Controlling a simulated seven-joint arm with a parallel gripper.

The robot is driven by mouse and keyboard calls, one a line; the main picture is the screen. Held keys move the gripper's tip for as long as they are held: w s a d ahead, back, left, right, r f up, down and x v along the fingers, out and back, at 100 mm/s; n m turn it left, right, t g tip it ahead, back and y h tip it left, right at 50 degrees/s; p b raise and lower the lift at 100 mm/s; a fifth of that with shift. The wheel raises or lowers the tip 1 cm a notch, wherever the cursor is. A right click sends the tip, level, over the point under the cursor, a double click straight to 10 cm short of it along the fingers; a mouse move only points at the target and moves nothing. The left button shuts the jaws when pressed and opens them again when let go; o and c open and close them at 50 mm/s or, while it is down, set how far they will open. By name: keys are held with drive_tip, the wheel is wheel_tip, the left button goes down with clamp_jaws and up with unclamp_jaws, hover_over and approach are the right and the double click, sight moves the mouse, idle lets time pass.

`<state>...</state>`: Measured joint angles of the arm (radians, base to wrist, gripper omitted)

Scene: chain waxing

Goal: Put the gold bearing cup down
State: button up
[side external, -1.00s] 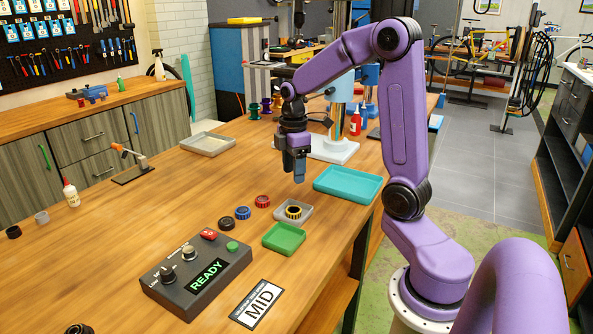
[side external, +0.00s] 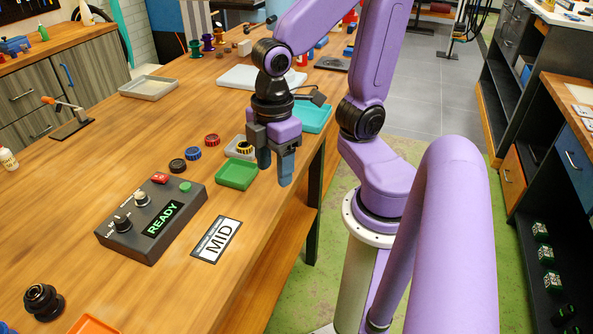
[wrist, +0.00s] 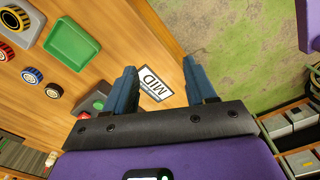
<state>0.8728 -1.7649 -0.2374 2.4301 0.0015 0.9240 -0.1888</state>
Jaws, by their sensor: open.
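The gold bearing cup (side external: 244,147), a gold ring with a black centre, sits in the small grey tray (side external: 231,152) beyond the green tray (side external: 237,175). In the wrist view the gold cup (wrist: 12,20) shows at the upper left corner, partly cut off. My gripper (side external: 275,171) is open and empty, with its fingers pointing down. It is to the right of the gold cup, apart from it, near the table's edge. In the wrist view no object lies between my gripper's fingers (wrist: 160,72).
Red (side external: 212,140), blue (side external: 193,153) and black (side external: 177,166) cups stand in a row left of the grey tray. A control box (side external: 150,220) reads READY; a MID card (side external: 217,239) lies beside it. A teal tray (side external: 315,118) is behind my gripper.

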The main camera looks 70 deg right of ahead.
drive_tip(key=s, duration=0.4)
drive_tip(key=shift+s+a+f, duration=0.15)
drive_tip(key=shift+s+f, duration=0.05)
drive_tip(key=shift+s, duration=0.1)
